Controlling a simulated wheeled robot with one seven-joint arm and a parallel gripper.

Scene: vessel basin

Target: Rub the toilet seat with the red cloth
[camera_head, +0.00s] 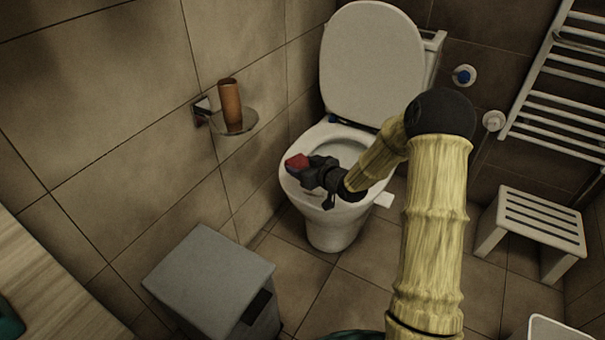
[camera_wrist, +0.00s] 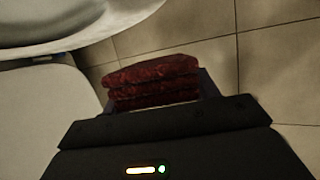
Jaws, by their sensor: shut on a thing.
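The white toilet stands by the back wall with its lid (camera_head: 372,60) up. The toilet seat (camera_head: 318,137) lies around the bowl opening. My gripper (camera_head: 311,171) is over the front left part of the seat. It is shut on a folded red cloth (camera_head: 297,161). In the wrist view the red cloth (camera_wrist: 152,82) shows as a layered stack between the fingers of my gripper (camera_wrist: 155,98). A curved white toilet part (camera_wrist: 90,22) is at the upper left there. I cannot tell whether the cloth touches the seat. My arm hides part of the seat's right side.
A grey bin (camera_head: 208,280) stands at the front left of the toilet. An orange cup (camera_head: 230,101) sits on a wall shelf at left. A white slatted stool (camera_head: 535,220) and a towel rail (camera_head: 560,85) are at right. Tiled floor between is clear.

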